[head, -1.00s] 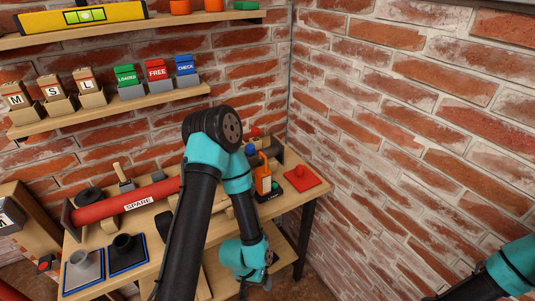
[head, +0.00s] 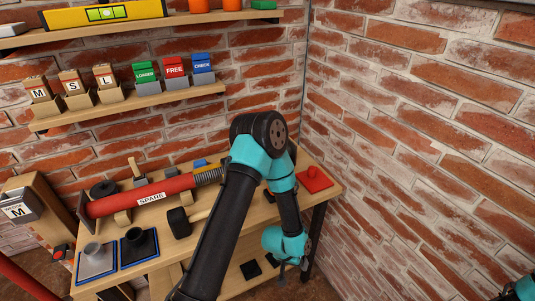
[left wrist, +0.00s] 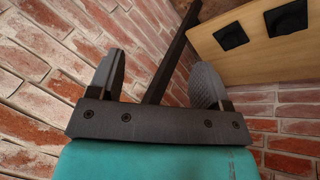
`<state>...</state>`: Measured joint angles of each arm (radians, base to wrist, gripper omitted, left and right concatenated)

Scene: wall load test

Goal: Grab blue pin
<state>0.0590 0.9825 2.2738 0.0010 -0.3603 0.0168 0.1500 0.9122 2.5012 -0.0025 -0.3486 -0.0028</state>
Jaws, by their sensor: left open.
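I cannot make out a blue pin for certain in the head view. My left arm covers the right part of the workbench (head: 215,233), where a blue ball-headed piece showed earlier. A small blue piece (head: 200,163) shows behind the red cylinder; I cannot tell what it is. My left gripper hangs low at the bench's right front, small and partly hidden in the head view. In the left wrist view my left gripper (left wrist: 160,65) is open, its two fingers apart with nothing between them. Only a bit of my right arm shows at the bottom right; its gripper is out of view.
A red cylinder (head: 155,195) marked SPARE lies across the bench. A red knob on a red plate (head: 315,180) sits at the right end. Black squares (left wrist: 231,36) lie on a wooden board near my left gripper. Brick walls (head: 420,130) close the back and right.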

